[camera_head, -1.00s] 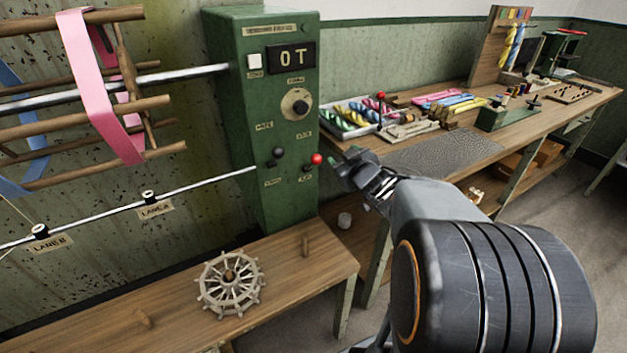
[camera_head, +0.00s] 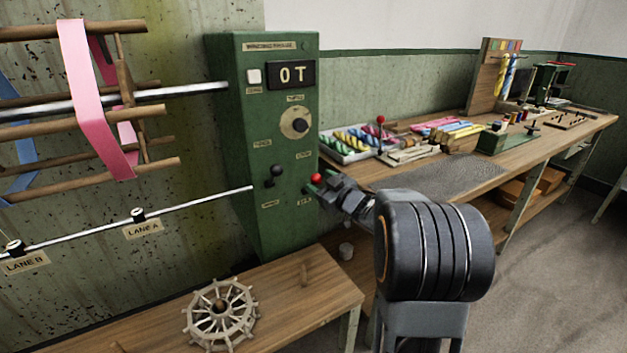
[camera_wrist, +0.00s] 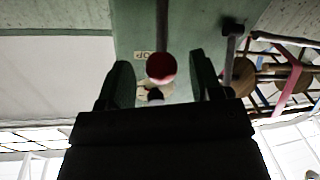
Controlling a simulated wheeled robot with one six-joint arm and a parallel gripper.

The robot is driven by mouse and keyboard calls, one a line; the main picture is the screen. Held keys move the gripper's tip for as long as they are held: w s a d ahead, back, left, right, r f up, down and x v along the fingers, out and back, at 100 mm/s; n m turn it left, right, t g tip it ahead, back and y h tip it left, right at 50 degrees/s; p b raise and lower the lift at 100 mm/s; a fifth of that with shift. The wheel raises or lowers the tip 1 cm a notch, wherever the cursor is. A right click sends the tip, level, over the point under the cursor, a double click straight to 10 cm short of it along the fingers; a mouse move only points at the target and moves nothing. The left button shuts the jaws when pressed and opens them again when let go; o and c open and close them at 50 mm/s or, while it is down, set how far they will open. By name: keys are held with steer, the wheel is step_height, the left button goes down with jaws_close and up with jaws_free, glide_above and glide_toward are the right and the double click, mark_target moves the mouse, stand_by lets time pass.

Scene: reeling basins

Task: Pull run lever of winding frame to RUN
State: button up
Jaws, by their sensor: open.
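The green winding frame (camera_head: 285,215) stands at the centre of the head view, with a red-knobbed lever (camera_head: 316,178) low on its right side. A black-knobbed lever (camera_head: 276,170) is to its left. My gripper (camera_head: 321,184) is at the red knob, its fingers partly overlapping it. In the wrist view the red knob (camera_wrist: 161,68) shows between the two open fingers of my gripper (camera_wrist: 163,76), with a gap on each side. Small labels sit by the levers; the one beside the red knob in the wrist view is only partly readable.
A dial (camera_head: 294,123) and a display (camera_head: 291,75) reading "0T" are above the levers. A low wooden bench (camera_head: 285,290) with a spoked wheel (camera_head: 220,308) is in front. A long workbench (camera_head: 400,180) with trays and coloured skeins runs behind my arm.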

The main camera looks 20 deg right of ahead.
steer(key=shift+x, duration=1.95)
steer(key=shift+c, duration=0.2)
jaws_close()
